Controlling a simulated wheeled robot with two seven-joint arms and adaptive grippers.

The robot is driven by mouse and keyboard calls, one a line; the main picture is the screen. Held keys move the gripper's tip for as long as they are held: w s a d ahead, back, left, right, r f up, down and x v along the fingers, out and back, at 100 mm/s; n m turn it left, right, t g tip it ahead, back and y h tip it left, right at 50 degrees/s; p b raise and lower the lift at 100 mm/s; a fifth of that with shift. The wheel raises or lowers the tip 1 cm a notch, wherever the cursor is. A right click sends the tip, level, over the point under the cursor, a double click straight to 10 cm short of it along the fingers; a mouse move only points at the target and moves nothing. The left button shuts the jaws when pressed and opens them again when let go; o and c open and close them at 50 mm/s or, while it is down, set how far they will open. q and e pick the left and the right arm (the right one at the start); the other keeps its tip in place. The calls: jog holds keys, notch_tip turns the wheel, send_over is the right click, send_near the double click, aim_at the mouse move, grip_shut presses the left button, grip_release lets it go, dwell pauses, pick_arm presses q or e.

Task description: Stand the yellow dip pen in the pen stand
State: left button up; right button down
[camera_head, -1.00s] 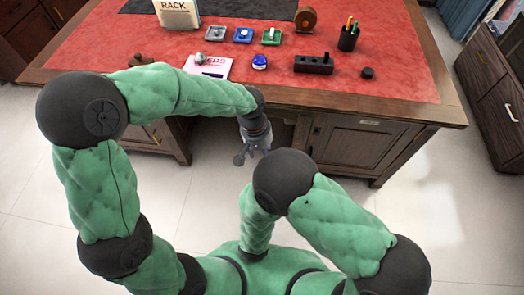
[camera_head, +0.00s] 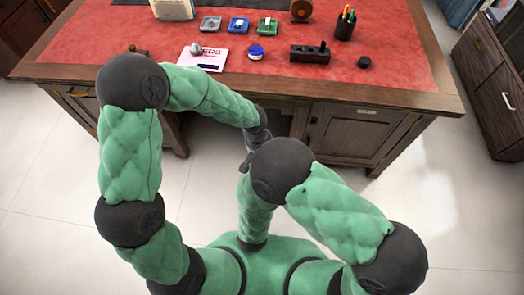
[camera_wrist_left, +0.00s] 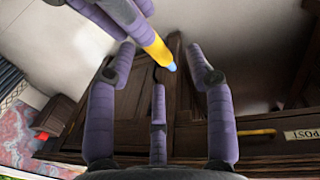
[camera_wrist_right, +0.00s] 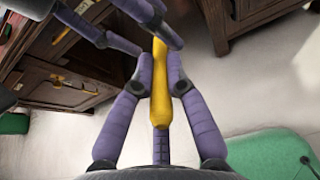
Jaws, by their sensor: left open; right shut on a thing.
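The yellow dip pen (camera_wrist_right: 160,85) is held between the closed fingers of my right gripper (camera_wrist_right: 160,75). In the left wrist view, the pen (camera_wrist_left: 155,47) points down to the right and ends in a light blue tip. My left gripper (camera_wrist_left: 158,75) is open, with the pen's tip close to its spread fingers. It appears at the top left of the right wrist view. In the head view, my left gripper (camera_head: 245,163) is partly behind my dark arm joint, and the pen is hidden. A black block (camera_head: 310,53), apparently the pen stand, sits near the desk's front edge.
The red-topped desk (camera_head: 400,70) bears a black pen cup (camera_head: 345,26), a round black piece (camera_head: 364,62), a blue jar (camera_head: 256,52), a white booklet (camera_head: 212,57) and several small trays. Both grippers are in front of the desk, below its top. A cabinet stands at right.

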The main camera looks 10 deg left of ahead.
pick_arm(q)
jog(key=shift+d+f, duration=0.15)
jog(key=shift+f, duration=0.7)
grip_shut()
pick_arm(e)
jog(key=shift+r, duration=0.1)
jog(key=shift+r, duration=0.55)
pick_arm(q)
jog(key=shift+s+f, duration=0.1)
pick_arm(e)
jog(key=shift+r, duration=0.1)
